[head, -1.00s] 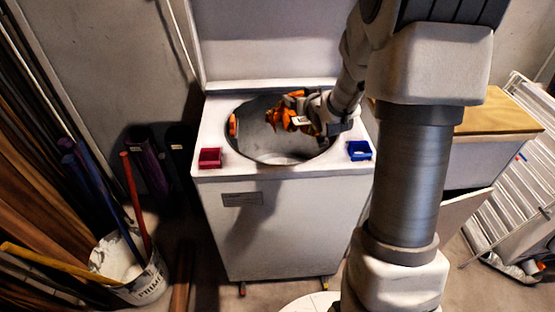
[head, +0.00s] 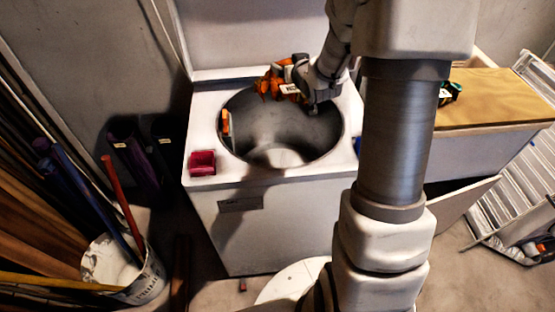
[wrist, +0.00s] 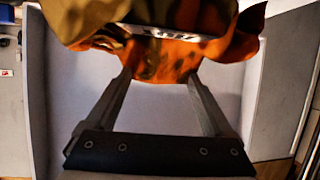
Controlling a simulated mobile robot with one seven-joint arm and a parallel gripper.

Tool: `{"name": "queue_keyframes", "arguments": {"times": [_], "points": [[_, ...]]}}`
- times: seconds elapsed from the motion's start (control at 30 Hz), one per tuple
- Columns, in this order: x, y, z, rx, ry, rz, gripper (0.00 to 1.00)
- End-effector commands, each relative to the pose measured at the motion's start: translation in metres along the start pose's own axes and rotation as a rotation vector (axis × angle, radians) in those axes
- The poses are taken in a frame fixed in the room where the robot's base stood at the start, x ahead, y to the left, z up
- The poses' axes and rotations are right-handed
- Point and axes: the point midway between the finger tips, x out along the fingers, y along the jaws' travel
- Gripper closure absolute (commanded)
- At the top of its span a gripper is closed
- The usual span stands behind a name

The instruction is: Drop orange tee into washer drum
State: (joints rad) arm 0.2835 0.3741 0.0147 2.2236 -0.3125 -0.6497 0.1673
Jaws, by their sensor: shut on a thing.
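The orange tee (head: 270,84), with dark patches, hangs bunched from my gripper (head: 295,82) at the back rim of the washer opening. In the wrist view the tee (wrist: 180,55) fills the top, and my gripper's fingertips (wrist: 160,78) are shut on it. A white label shows on the cloth. The white top-loading washer (head: 290,205) has its lid up. Its round metal drum (head: 285,130) is open below and in front of the tee. I cannot tell how high the tee is above the rim.
A small orange piece (head: 225,122) sits at the drum's left edge. A red box (head: 203,163) is on the washer's front left corner. A wooden-topped counter (head: 490,97) with a small dark green item stands at right. A white bucket (head: 120,270) holding poles stands at left.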

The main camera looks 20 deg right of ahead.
Motion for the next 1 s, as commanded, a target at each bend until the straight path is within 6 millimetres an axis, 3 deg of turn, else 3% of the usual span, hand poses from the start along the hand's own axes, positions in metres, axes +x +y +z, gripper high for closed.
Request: {"name": "queue_keyframes", "arguments": {"times": [0.53,0.9,0.93,1.0], "points": [[0.021,0.000,0.049,-0.001,0.001,0.000,1.00],[0.022,0.000,0.054,-0.001,0.001,0.000,1.00],[0.022,0.000,0.054,-0.001,0.001,0.000,0.10],[0.022,0.000,0.054,-0.001,0.001,0.000,0.00]]}}
